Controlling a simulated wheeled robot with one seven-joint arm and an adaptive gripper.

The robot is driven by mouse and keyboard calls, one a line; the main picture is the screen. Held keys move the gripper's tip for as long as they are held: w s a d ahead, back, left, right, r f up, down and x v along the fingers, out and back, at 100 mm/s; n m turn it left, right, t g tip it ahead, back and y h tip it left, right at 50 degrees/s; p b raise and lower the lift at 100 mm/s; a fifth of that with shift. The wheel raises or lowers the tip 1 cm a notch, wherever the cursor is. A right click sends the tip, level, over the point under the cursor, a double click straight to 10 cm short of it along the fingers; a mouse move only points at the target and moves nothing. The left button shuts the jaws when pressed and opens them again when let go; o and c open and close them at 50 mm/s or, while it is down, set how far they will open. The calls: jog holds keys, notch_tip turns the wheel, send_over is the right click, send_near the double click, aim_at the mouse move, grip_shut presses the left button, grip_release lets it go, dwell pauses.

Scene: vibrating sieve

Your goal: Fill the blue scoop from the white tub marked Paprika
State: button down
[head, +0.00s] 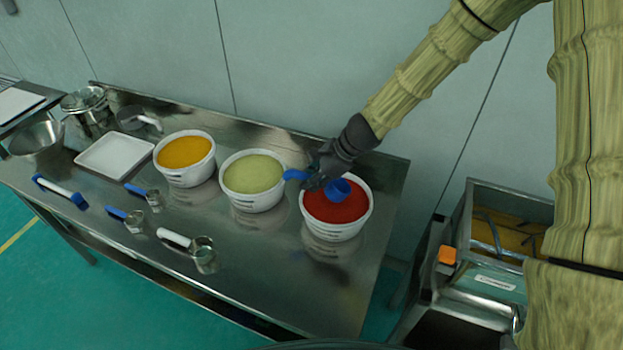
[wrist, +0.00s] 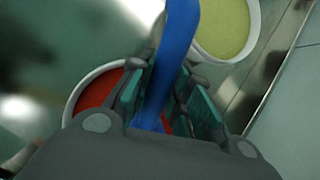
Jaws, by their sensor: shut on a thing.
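The blue scoop (head: 338,190) is in my gripper (head: 318,180), which is shut on its handle. The scoop's cup is over the white tub of red powder (head: 336,229) at the right end of the steel table; I cannot tell whether it touches the powder. The tub's label is too small to read. In the wrist view the blue handle (wrist: 178,50) runs up between the fingers of my gripper (wrist: 168,100), and red powder (wrist: 98,88) shows at the left. The scoop's cup is hidden there, and its contents cannot be made out.
Left of the red tub stand a tub of pale green powder (head: 253,178) and a tub of orange powder (head: 184,154). Several scoops and a brush (head: 60,192) lie along the front of the steel table (head: 290,275). A machine with an open bin (head: 500,235) stands at the right.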

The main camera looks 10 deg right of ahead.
aim_at(328, 193)
jog(key=shift+w+f, duration=0.1)
jog(key=shift+f, duration=0.4)
jog(key=shift+s+d+f+b, duration=0.25)
jog(key=shift+f+b, duration=0.25)
jog(key=shift+b, duration=0.35)
jog(key=shift+d+f+b, duration=0.5)
jog(key=shift+f+b, duration=0.05)
jog(key=shift+f, duration=0.3)
jog(key=shift+d+f+b, duration=0.55)
jog(key=shift+f+b, duration=0.05)
jog(key=shift+f, duration=0.25)
jog(key=shift+d+f+b, duration=0.5)
jog(key=shift+f+b, duration=0.05)
jog(key=shift+f, duration=0.3)
